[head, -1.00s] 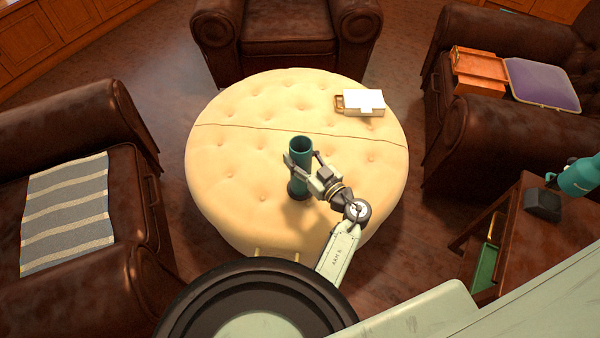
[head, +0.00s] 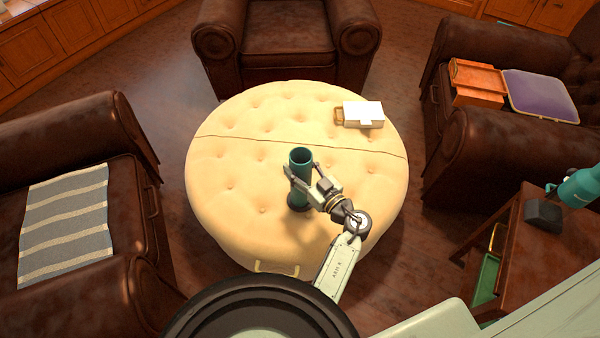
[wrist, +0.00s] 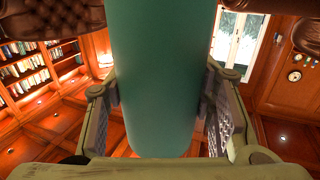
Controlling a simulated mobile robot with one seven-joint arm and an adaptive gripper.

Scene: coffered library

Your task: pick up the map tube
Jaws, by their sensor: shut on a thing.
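The map tube (head: 301,158) is a teal cylinder with an open top and a dark base, upright over the front middle of the round cream ottoman (head: 235,210). My gripper (head: 302,178) is shut on it, with a finger on each side. In the wrist view the tube (wrist: 155,80) fills the middle of the picture between the two finger pads of my gripper (wrist: 160,112). In the head view I cannot tell whether the tube's base touches the cushion.
A white box with a tan end (head: 363,115) lies at the ottoman's back right. Leather armchairs (head: 285,45) stand around it. A side table (head: 510,235) at right holds a teal thing (head: 578,188). The ottoman's left side is clear.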

